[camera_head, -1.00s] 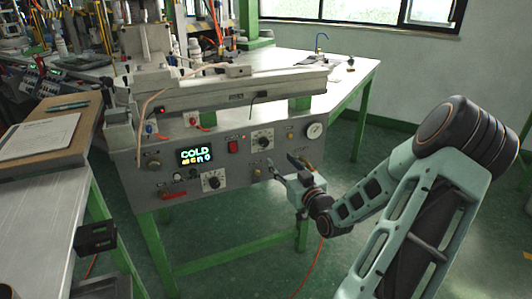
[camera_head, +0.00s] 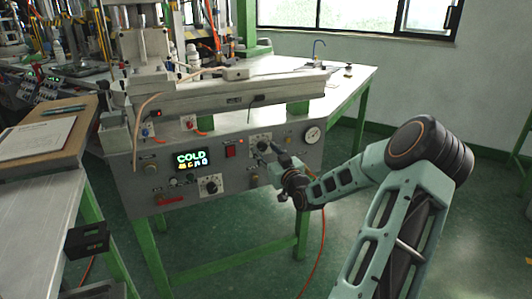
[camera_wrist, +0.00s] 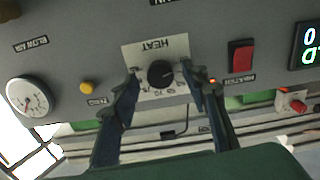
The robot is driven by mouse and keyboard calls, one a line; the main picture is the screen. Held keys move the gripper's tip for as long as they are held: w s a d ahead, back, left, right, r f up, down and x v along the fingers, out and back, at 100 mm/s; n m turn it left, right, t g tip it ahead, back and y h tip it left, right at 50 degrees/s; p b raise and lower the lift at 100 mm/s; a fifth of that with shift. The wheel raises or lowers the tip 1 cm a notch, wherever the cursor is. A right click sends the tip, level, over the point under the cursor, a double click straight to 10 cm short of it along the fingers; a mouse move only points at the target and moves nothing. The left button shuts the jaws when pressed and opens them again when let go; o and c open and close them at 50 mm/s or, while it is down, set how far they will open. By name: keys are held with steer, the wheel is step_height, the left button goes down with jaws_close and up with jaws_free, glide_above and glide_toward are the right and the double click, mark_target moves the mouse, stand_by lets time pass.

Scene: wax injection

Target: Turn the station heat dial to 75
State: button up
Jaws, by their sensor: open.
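The heat dial (camera_wrist: 161,73) is a black round knob on a pale scale plate labelled HEAT, upside down in the wrist view. In the head view the heat dial (camera_head: 261,143) is the upper knob on the station's grey front panel (camera_head: 135,190). My gripper (camera_wrist: 160,80) is open, with one fingertip on each side of the knob and small gaps visible. Whether the fingers reach the panel depth is unclear. In the head view my gripper (camera_head: 271,157) is beside the dial and partly hides the panel. The dial's exact setting is too small to read.
A red switch (camera_wrist: 241,56) labelled HEATER, a yellow button (camera_wrist: 87,87) and a round gauge (camera_wrist: 30,98) are near the dial. The lit display (camera_head: 192,159) reads COLD. A second knob (camera_head: 210,185) is lower on the panel. Open floor lies to the right.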

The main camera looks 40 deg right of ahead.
jaws_close()
